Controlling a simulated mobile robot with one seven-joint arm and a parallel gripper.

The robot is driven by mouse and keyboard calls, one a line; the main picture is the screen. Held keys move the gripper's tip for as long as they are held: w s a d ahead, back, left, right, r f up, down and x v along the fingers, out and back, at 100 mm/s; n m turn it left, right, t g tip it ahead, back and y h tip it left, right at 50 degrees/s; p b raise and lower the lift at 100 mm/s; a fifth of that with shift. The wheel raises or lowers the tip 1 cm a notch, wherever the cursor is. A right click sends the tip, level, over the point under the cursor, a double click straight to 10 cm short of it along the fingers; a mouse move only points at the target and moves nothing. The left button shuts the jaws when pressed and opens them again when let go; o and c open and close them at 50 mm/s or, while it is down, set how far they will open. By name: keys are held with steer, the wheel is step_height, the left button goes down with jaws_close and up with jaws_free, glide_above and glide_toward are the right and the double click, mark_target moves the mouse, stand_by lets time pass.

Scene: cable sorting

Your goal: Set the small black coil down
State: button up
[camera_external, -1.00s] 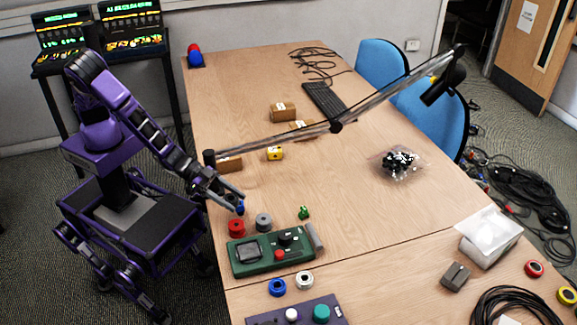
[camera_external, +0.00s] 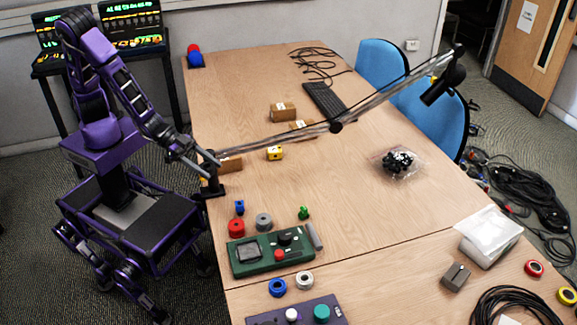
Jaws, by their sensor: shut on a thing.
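My gripper (camera_external: 203,170) is at the table's left edge, beside the upright post of the desk lamp. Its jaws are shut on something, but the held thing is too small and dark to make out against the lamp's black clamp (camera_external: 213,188). I cannot tell whether it touches the clamp. I cannot pick out a small black coil for certain. A larger coil of black cable (camera_external: 515,308) lies at the bottom right of the table.
The lamp arm (camera_external: 270,142) stretches low across the table. A blue connector (camera_external: 240,208), a red spool (camera_external: 236,229), a grey spool (camera_external: 264,221) and a green device (camera_external: 262,255) are nearer the camera. The table's middle (camera_external: 330,200) is mostly clear.

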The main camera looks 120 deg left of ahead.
mark_target(208, 166)
step_height(208, 166, up, 5)
steer(key=shift+f, duration=0.15)
steer(key=w+a+n+g+y+b, duration=0.15)
steer(key=a+n+y, duration=0.6)
steer(key=a, duration=1.75)
steer(key=s+a+n+g+y, duration=0.25)
steer(key=s+a+g, duration=0.2)
steer(key=a, duration=0.75)
steer(key=s+a+n+g+y, duration=0.25)
steer(key=s+a+n, duration=0.2)
steer(key=a, duration=0.75)
steer(key=shift+m, duration=0.45)
steer(key=f, duration=1.3)
steer(key=f+b, duration=0.1)
steer(key=f, duration=0.5)
steer(key=shift+s+f, duration=0.25)
steer(key=shift+s, duration=0.15)
steer(key=shift+f+b, duration=0.35)
steer(key=shift+f, duration=1.95)
